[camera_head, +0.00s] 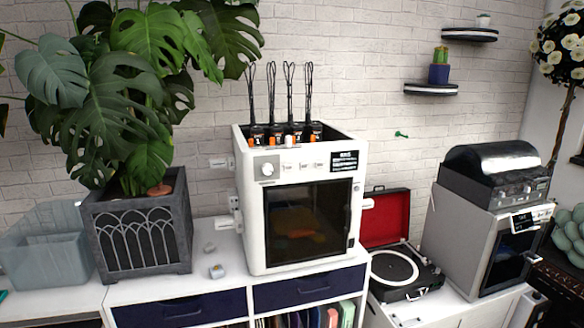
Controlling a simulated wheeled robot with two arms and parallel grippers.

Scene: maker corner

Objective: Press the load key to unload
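A white 3D printer (251,245) stands upright on the cabinet in the middle of the view. Its front panel holds a round knob (267,169), a row of small marks or keys (303,165) and a dark display (344,161) with white text. The lettering is too small to read, so I cannot tell which one is the load key. Its dark front door (306,221) is closed, with orange and yellow shapes dimly visible inside. Black feeders with thin looped tubes (290,90) rise from its open top. Neither of my grippers is in view.
A second machine (461,235) stands at the right, beside an open red-lined record player (390,265). A large potted plant (137,235) and a translucent bin (45,250) stand at left. Small pale pieces (216,271) lie on the cabinet top (190,285).

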